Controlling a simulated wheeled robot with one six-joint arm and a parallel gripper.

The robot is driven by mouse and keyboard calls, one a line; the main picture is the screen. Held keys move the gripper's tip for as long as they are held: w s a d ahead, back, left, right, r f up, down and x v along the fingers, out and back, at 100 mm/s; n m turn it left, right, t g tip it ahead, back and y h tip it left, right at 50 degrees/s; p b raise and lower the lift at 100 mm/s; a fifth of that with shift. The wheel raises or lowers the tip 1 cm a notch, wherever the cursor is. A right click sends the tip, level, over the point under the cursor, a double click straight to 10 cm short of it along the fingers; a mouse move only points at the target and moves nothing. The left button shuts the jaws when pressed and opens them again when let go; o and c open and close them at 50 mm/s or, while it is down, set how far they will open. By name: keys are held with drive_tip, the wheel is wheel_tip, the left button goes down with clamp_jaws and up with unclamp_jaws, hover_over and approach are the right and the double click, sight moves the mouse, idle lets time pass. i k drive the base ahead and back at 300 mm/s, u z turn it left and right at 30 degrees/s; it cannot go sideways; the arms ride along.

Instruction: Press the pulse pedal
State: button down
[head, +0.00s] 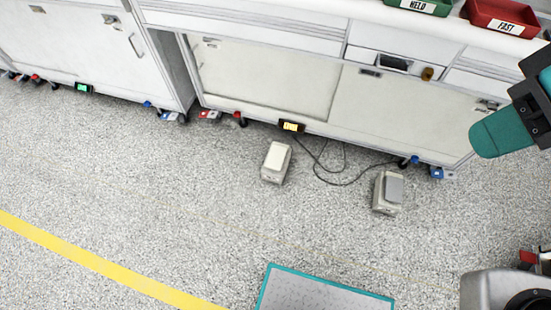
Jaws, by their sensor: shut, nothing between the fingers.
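Two foot pedals stand apart on the speckled floor in the head view. One pedal (276,162) is cream-coloured, with a pale top. The other pedal (388,192) stands to its right and nearer, and has a grey plate on a beige base. I see no readable label on either, so I cannot tell which is the pulse pedal. My gripper (484,140), dark with teal fingers, is partly in view at the right edge. It is shut and empty, to the right of both pedals and apart from them.
Black cables (325,172) run from the pedals towards a small yellow-lit box (291,126) at the bench's foot. White cabinets (270,70) line the back. A teal-edged grey mat (325,290) lies in front. A yellow floor line (100,268) crosses the left. Floor around the pedals is otherwise clear.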

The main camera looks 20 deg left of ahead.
sight(277, 154)
drive_tip(key=u, duration=0.5)
drive_tip(key=k, duration=0.6)
drive_tip(key=u, duration=1.4)
drive_tip(key=i, duration=1.4)
drive_tip(key=z, duration=0.75)
drive_tip(key=i, duration=0.55)
drive_tip(key=z, duration=0.6)
